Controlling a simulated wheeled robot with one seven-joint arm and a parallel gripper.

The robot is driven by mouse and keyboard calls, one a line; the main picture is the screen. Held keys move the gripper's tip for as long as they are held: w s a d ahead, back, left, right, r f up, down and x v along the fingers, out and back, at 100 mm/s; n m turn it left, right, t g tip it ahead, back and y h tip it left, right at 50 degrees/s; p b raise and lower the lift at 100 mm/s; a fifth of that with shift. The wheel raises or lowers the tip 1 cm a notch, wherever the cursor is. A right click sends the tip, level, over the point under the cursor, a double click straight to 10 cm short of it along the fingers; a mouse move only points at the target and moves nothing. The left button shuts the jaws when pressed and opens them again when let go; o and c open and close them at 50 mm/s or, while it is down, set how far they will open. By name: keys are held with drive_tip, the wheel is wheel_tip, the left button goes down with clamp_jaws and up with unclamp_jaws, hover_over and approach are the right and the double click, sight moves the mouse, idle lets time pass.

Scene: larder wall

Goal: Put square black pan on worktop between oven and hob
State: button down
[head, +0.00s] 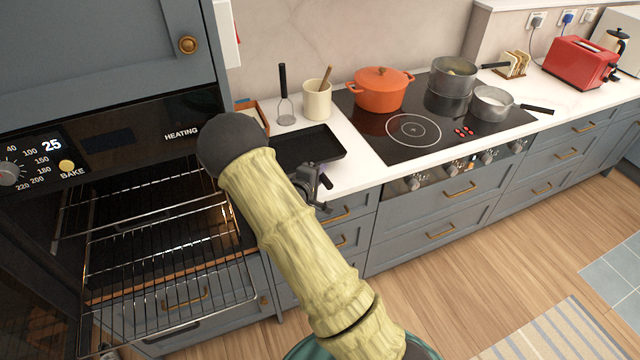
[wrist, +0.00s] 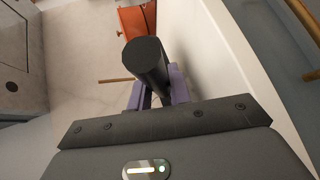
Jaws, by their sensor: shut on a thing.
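The square black pan (head: 308,147) is level over the worktop (head: 352,172) between oven and hob, low down; I cannot tell whether its base touches. My gripper (head: 323,181) is at its front right side, partly hidden by my arm. In the wrist view my gripper's purple fingers (wrist: 156,92) are shut around a black part (wrist: 147,58), which looks like the pan's handle. The oven (head: 150,215) stands open at left with wire racks inside. The black hob (head: 415,128) is to the right of the pan.
A cream utensil pot (head: 317,101) and a masher (head: 284,105) stand behind the pan. An orange pot (head: 380,90) and two steel pans (head: 449,78) (head: 492,101) are on the hob. A red toaster (head: 580,63) is far right. An oven rack (head: 175,290) juts out at left.

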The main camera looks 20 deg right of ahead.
drive_tip(key=shift+f+p, duration=0.3)
drive_tip(key=shift+f, duration=1.75)
drive_tip(key=c, duration=1.3)
unclamp_jaws()
drive_tip(key=shift+f, duration=0.1)
drive_tip(key=shift+a, duration=0.1)
drive_tip(key=b+v, duration=0.2)
drive_tip(key=v, duration=1)
